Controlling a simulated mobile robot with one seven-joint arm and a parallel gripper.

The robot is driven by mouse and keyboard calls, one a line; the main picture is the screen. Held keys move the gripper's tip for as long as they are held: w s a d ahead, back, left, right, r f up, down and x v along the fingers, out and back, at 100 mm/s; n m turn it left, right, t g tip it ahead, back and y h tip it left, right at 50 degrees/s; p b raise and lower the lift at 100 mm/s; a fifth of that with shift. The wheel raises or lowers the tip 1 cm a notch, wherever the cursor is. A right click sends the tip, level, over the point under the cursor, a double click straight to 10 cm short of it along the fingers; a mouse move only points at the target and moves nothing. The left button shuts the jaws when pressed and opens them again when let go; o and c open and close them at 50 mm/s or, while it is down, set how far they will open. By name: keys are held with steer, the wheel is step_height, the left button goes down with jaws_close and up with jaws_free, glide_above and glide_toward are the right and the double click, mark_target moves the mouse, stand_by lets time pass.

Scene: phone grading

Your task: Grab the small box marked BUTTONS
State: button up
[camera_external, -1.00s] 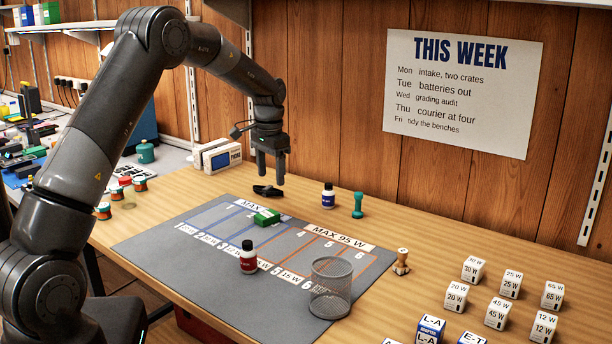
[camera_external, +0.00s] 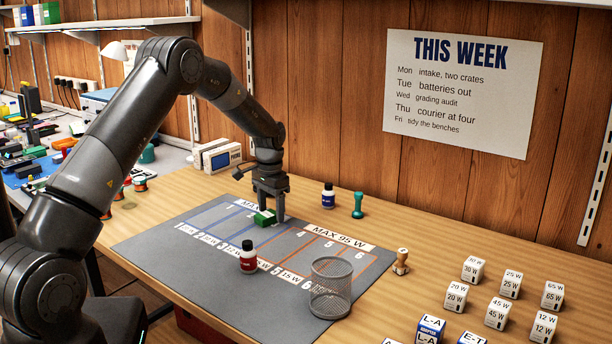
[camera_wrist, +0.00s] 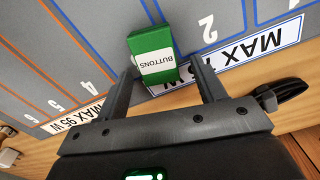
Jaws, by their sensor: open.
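The small green box (camera_external: 264,218) lies on the grey mat (camera_external: 200,272). In the wrist view the green box (camera_wrist: 151,43) shows a white label reading BUTTONS. My gripper (camera_external: 269,217) is low over the mat with its fingers at the box. In the wrist view my gripper (camera_wrist: 165,75) is open, its fingers on either side of the box's near end. I cannot tell whether either finger touches it.
A red bottle (camera_external: 248,257) and a mesh cup (camera_external: 330,288) stand on the mat's near part. A black strap-like thing (camera_wrist: 281,94) lies near my gripper.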

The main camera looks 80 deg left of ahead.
steer(key=shift+f, duration=0.15)
steer(key=shift+c, duration=0.3)
steer(key=c, duration=1)
